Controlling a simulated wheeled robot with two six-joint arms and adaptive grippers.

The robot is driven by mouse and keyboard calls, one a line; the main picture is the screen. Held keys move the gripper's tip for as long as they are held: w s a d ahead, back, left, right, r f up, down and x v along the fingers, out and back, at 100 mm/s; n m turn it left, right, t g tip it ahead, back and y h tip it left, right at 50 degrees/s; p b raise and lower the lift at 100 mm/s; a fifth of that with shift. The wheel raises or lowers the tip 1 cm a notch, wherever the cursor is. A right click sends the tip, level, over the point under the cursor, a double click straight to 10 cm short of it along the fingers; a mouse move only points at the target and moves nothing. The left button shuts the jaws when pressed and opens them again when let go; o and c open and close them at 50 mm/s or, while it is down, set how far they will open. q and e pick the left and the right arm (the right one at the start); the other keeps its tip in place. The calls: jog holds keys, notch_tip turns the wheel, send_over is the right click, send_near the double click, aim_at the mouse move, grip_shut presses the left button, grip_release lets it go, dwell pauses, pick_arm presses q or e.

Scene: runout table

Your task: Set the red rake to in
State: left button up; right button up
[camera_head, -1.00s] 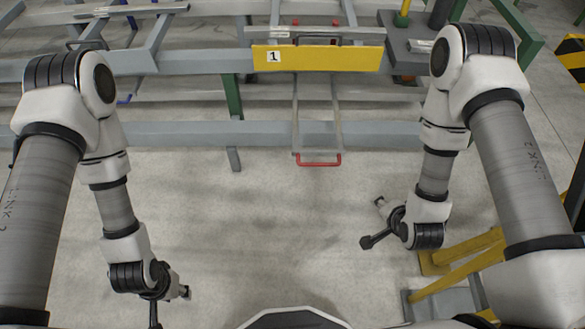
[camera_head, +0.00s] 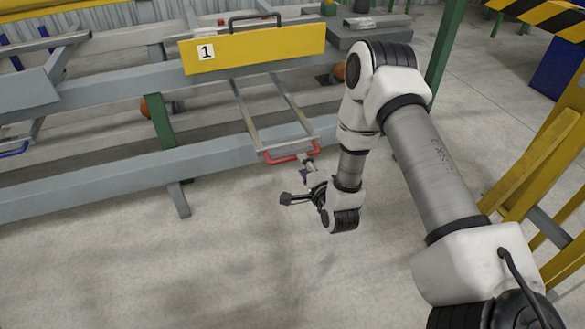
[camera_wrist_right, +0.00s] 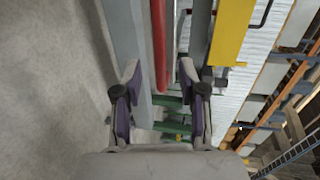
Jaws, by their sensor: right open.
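The red rake is a pair of grey rails (camera_head: 242,108) running out under the yellow beam, with a red U-shaped handle (camera_head: 290,154) at the near end. My right gripper (camera_head: 308,168) is right at the handle's near right side. In the right wrist view the red handle (camera_wrist_right: 158,45) runs lengthwise ahead, between the lines of the two open fingers (camera_wrist_right: 160,72). The fingers are not closed on it; I cannot tell whether they touch it. My left gripper is out of view.
A yellow beam (camera_head: 255,49) marked 1 with a black handle stands above the rake. A grey rail (camera_head: 110,178) runs across the frame below. A blue handle (camera_head: 14,150) shows far left. Yellow framing (camera_head: 540,170) stands on the right. The floor in front is clear.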

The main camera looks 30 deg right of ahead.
jog(key=b+x, duration=0.2)
jog(key=x, duration=0.4)
jog(key=shift+w+f, duration=0.1)
jog(key=shift+w, duration=0.05)
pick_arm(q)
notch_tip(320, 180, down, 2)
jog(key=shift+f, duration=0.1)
pick_arm(e)
grip_shut()
jog(key=shift+w+d, duration=0.1)
jog(key=shift+w, duration=0.05)
